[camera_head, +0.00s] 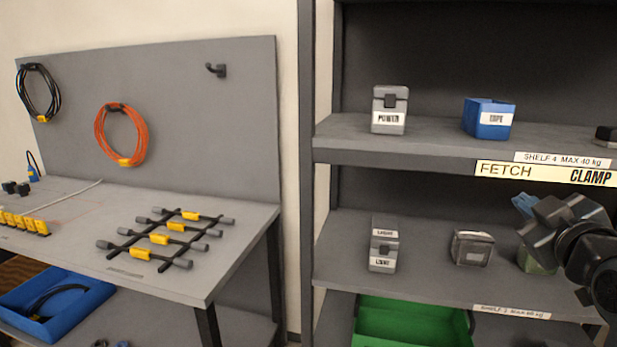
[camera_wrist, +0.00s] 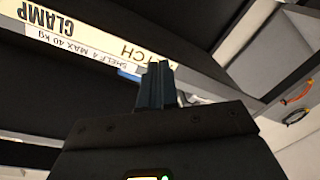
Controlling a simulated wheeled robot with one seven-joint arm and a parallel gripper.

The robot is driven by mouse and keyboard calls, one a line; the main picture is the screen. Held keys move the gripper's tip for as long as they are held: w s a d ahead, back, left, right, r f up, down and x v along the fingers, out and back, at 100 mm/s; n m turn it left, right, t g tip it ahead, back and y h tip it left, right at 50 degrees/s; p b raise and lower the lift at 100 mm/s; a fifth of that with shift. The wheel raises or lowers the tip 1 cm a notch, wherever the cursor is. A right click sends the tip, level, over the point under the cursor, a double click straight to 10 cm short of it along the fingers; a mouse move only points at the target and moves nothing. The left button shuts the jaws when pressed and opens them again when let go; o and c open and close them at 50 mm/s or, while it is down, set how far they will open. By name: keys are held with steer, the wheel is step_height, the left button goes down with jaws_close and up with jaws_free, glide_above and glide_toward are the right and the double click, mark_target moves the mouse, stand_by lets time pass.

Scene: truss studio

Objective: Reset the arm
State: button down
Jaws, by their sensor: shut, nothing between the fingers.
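My arm comes in from the right edge of the head view, in front of the shelf rack. My gripper (camera_head: 523,204) points away toward the lower shelf, its bluish fingers partly hidden behind the dark wrist. In the wrist view the fingers (camera_wrist: 157,84) are together with nothing between them. The wrist view is turned over, with the shelf edge and its upside-down labels running past the fingertips. A greenish item (camera_head: 535,260) on the lower shelf is partly hidden behind my wrist.
The upper shelf (camera_head: 440,142) holds a grey POWER box (camera_head: 389,112) and a blue bin (camera_head: 489,121). The lower shelf has a grey box (camera_head: 384,250) and a dark box (camera_head: 472,248). A green crate (camera_head: 412,322) sits below. A workbench (camera_head: 75,198) with cables stands left.

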steer(key=s+a+f+m, duration=0.1)
steer(key=s+a+f, duration=0.2)
steer(key=s+f, duration=0.4)
steer(key=s+a+f+m+g, duration=0.1)
steer(key=s+a+f, duration=0.2)
steer(key=s+f, duration=0.3)
steer(key=s+a+f+m, duration=0.2)
steer(key=s+a+f, duration=0.2)
steer(key=s+f, duration=0.3)
steer(key=s+a+m+y, duration=0.1)
steer(key=s+a, duration=0.1)
steer(key=s, duration=1.1)
steer(key=s+a+m+g+y, duration=0.1)
steer(key=s+a, duration=0.1)
steer(key=s, duration=1.1)
steer(key=shift+a+r+g+y, duration=0.2)
steer(key=shift+r+g+y, duration=0.1)
steer(key=shift+y, duration=0.1)
steer(key=shift+f, duration=0.1)
